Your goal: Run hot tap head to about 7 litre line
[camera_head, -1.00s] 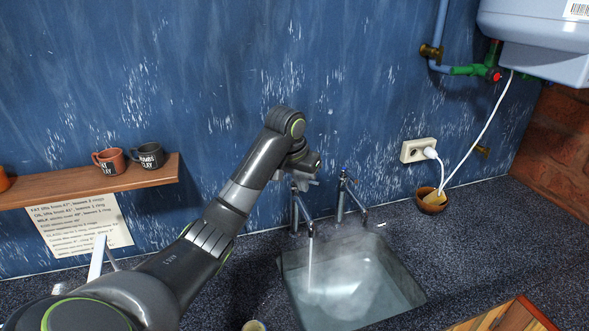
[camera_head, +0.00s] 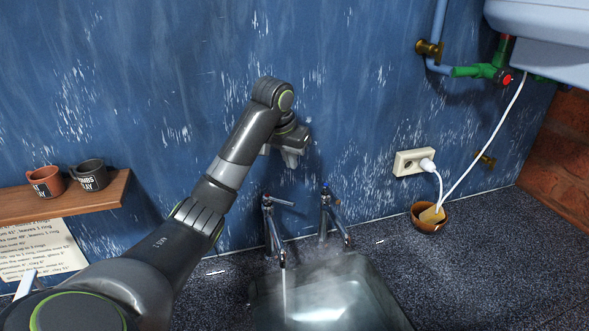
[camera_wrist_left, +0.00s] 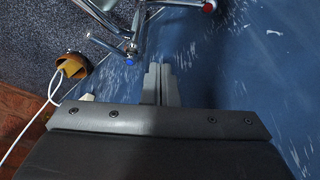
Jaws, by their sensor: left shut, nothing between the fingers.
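The left tap (camera_head: 268,225) has a red-capped head (camera_wrist_left: 209,6) in the left wrist view, and its lever points right in the head view. A stream of water falls from its spout into the sink (camera_head: 375,270). Steam hazes the water (camera_head: 325,305), and I make out no litre line. The right tap (camera_head: 325,215) has a blue-capped head (camera_wrist_left: 130,62); no stream shows from it. My left gripper (camera_head: 291,160) is shut and empty, fingers down, above and between the two taps. Its closed fingers show in the left wrist view (camera_wrist_left: 160,74). My right gripper is out of view.
A brown bowl with a sponge (camera_head: 430,217) stands right of the taps below a wall socket (camera_head: 414,162). A shelf (camera_head: 70,202) with two mugs and a note (camera_head: 40,250) are at the left. A boiler (camera_head: 550,35) hangs at top right.

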